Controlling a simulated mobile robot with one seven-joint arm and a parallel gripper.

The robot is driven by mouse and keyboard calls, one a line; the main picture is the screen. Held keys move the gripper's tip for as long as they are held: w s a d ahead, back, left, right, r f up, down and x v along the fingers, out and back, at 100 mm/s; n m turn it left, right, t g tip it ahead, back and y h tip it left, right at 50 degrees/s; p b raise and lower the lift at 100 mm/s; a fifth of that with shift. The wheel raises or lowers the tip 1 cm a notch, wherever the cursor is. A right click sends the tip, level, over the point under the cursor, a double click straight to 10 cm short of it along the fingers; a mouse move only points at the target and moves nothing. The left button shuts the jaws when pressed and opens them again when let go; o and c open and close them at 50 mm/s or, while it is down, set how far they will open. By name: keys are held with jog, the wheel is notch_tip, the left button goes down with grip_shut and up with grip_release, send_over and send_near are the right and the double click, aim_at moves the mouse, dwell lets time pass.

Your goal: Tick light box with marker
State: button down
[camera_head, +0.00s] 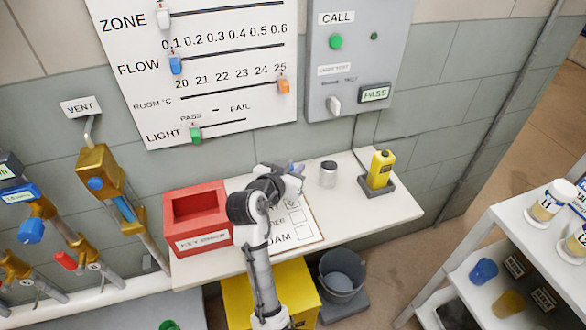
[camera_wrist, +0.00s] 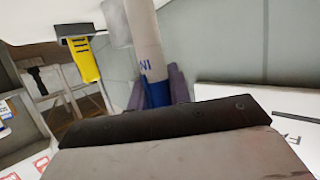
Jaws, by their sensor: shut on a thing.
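My gripper (camera_head: 292,170) is over the back of the white shelf, above the checklist board. In the wrist view it is shut on a white marker with blue at its lower end (camera_wrist: 146,45), between purple-grey fingers. The checklist (camera_head: 304,237) lies on the shelf with a column of boxes at its right side. My arm covers its left part and most row words; "OAM" shows on the lowest row. The top box seems to bear a dark mark, too small to be sure. The wall panel's light test display (camera_head: 375,94) reads PASS.
A red key box (camera_head: 196,214) stands left of the checklist. A grey bucket (camera_head: 342,272) is below the shelf. A rack with jars (camera_head: 546,204) is at right.

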notch_tip(320, 180, up, 7)
jog(key=p, duration=0.3)
jog(key=shift+f, duration=0.2)
dwell(0.5)
